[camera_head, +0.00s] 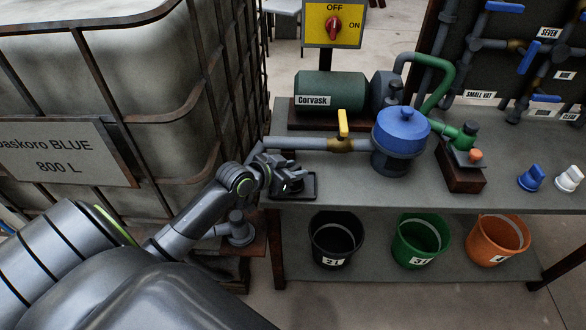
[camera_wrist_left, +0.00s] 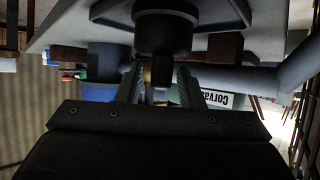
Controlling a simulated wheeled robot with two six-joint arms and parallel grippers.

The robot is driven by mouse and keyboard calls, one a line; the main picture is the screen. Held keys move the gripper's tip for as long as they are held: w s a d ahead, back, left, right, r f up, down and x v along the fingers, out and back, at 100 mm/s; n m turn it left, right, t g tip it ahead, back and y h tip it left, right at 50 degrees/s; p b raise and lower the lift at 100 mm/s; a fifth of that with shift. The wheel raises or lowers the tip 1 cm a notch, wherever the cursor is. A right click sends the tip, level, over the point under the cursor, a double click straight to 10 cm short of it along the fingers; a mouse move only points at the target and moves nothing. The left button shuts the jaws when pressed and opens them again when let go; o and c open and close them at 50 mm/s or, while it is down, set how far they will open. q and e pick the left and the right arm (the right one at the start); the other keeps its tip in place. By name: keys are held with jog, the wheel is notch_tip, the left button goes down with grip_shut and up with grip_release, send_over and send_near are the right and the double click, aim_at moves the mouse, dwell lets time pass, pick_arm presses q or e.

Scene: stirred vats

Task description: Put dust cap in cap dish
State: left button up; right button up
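The cap dish (camera_head: 312,192) is a small dark tray at the left front of the bench, partly hidden by my left gripper (camera_head: 293,184). In the left wrist view, which is upside down, a dark stepped cylinder, apparently the dust cap (camera_wrist_left: 166,35), shows at the top middle with its narrow knob pointing down. The fingers of my left gripper (camera_wrist_left: 160,82) stand apart on either side of this knob, with gaps visible. Whether the cap rests in the dish is not clear. My right gripper is not in view.
A grey pipe with a yellow-handled valve (camera_head: 343,125) runs just behind the dish to a blue-lidded vat (camera_head: 402,132). A large caged tank (camera_head: 150,90) stands close on the left. Black (camera_head: 336,240), green (camera_head: 420,240) and orange (camera_head: 497,240) buckets sit below.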

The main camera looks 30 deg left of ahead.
pick_arm(q)
jog(key=shift+r, duration=0.15)
jog(key=shift+s+a+r, duration=0.1)
jog(key=shift+s+r, duration=0.05)
jog(key=shift+s, duration=0.05)
jog(key=p+v, duration=0.2)
jog(key=v, duration=0.9)
jog(key=shift+s, duration=0.3)
